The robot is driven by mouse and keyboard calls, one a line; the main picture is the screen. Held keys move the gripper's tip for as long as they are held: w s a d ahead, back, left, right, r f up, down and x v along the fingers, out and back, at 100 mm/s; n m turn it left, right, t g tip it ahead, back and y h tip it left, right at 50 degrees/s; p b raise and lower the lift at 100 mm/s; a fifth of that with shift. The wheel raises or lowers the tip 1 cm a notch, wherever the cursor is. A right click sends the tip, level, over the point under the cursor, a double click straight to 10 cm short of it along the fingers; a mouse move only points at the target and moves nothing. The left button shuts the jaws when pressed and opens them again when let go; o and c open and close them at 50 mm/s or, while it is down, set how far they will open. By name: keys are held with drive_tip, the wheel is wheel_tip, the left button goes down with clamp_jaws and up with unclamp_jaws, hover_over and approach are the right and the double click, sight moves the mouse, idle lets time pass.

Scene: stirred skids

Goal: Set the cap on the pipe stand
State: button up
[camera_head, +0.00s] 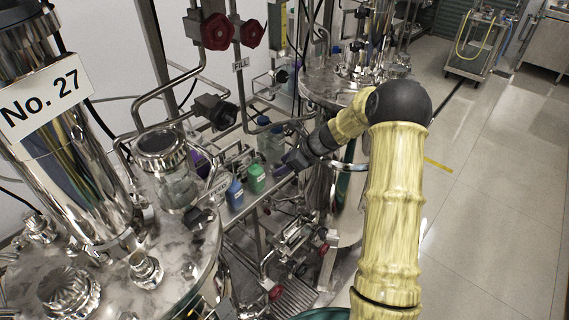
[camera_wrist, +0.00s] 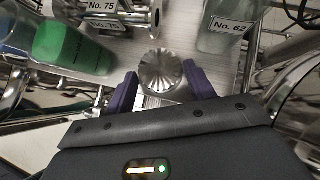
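A round, ribbed metal cap (camera_wrist: 160,70) lies between the two purple fingertips of my gripper (camera_wrist: 161,82) in the wrist view. The fingers stand apart, one on each side of the cap; I cannot tell whether they press on it. In the head view my gripper (camera_head: 292,158) is over the bottle shelf, and the cap cannot be made out there. A shiny pipe piece with a flanged end and a "No. 75" label (camera_wrist: 103,6) is just beyond the cap; I cannot tell whether it is the pipe stand.
A green-capped bottle (camera_wrist: 72,46) is at left in the wrist view; a clear bottle labelled "No. 62" (camera_wrist: 230,27) is at right. Blue (camera_head: 235,195) and green (camera_head: 256,179) bottles stand on the shelf. The floor (camera_head: 490,190) at right is clear.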

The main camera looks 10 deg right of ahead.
drive_tip(key=shift+o, duration=1.1)
drive_tip(key=shift+r, duration=0.15)
drive_tip(key=b+v, duration=0.1)
drive_tip(key=v, duration=1.1)
drive_tip(key=shift+s+a, duration=0.1)
drive_tip(key=s+a+f+n+g+h, duration=0.1)
drive_tip(key=s+a+n+h, duration=0.2)
drive_tip(key=s+n, duration=0.9)
drive_tip(key=s+a+f+n+h, duration=0.1)
drive_tip(key=s+a+n+h, duration=0.2)
drive_tip(key=s+n, duration=0.9)
drive_tip(key=shift+s+a+f+g+h, duration=0.3)
drive_tip(key=shift+s+f+g+h, duration=0.1)
drive_tip(key=shift+s+h, duration=0.25)
